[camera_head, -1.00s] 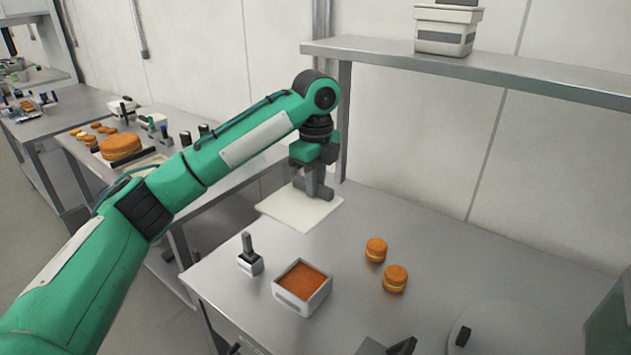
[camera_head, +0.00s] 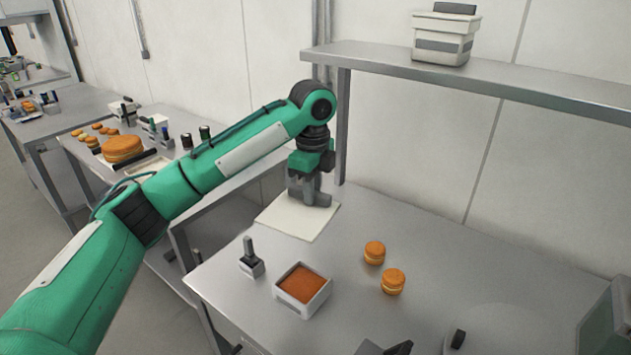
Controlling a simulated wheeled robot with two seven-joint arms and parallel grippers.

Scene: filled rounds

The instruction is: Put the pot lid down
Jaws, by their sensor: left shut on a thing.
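My left gripper (camera_head: 312,198) points down over the back part of a flat white sheet or board (camera_head: 297,222) on the steel table. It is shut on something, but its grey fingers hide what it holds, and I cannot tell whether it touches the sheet. No pot lid is clearly visible in it. A pale round shape (camera_head: 497,325) with a black knob (camera_head: 457,339) at the bottom right looks like a lid, partly cut off by the frame edge. My right gripper does not show.
A white tub with orange filling (camera_head: 302,290), a small dark-handled tool (camera_head: 250,258) and two orange rounds (camera_head: 374,252) (camera_head: 392,281) stand on the table (camera_head: 440,250). A dark item (camera_head: 385,347) is at the front. A grey device (camera_head: 604,325) stands right; a shelf (camera_head: 480,80) overhangs behind.

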